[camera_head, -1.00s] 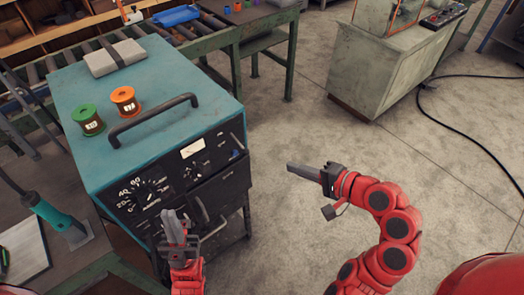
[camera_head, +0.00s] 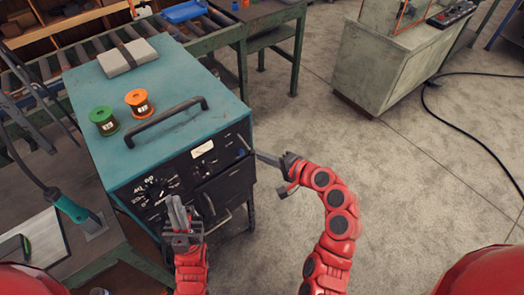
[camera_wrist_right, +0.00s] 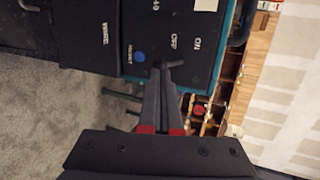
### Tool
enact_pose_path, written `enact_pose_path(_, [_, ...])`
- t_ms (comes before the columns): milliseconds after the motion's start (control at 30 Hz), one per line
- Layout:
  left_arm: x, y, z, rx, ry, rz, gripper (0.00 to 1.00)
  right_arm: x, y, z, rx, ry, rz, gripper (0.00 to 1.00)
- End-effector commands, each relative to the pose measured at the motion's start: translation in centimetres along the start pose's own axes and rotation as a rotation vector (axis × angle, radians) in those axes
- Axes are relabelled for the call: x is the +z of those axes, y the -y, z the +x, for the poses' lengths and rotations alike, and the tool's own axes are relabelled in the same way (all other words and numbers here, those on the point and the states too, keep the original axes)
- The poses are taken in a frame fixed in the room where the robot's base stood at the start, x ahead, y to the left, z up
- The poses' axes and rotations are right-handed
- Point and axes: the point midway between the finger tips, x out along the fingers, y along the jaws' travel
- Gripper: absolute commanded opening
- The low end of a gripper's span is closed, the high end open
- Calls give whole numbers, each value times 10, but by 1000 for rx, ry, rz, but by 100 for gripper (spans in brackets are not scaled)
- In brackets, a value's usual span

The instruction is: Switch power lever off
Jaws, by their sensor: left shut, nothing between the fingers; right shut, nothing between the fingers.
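A teal welding machine (camera_head: 165,88) has a black front panel with dials and a white meter. In the right wrist view its panel (camera_wrist_right: 100,35) carries ON and OFF labels and a blue round indicator (camera_wrist_right: 140,57). A short dark power lever (camera_wrist_right: 172,65) sticks out below the OFF label. My right gripper (camera_head: 258,155) is shut and empty, its tips at the panel's right edge. In the wrist view its tips (camera_wrist_right: 160,72) overlap the lever; I cannot tell whether they touch. My left gripper (camera_head: 175,203) is shut and empty in front of the panel's lower left.
A black handle (camera_head: 165,119), green spool (camera_head: 103,120), orange spool (camera_head: 139,102) and grey block (camera_head: 127,57) are on the machine's top. A roller conveyor (camera_head: 80,62) stands behind. The floor (camera_head: 400,190) to the right is open, with a black cable (camera_head: 440,125).

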Motion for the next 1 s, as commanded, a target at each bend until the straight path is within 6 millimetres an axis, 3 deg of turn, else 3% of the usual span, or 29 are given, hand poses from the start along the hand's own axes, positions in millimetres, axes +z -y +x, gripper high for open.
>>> enact_pose_path(567, [0, 0, 2, 0, 0, 0, 0, 0, -3, 11, -5, 0, 0, 0])
enact_pose_path(800, [8, -2, -45, 0, 0, 0, 0, -2, -21, 19, -83, 0, -13, 0])
enact_pose_path(1000, [13, -4, -77, 0, 0, 0, 0, -2, -25, 22, -164, 0, -32, 0])
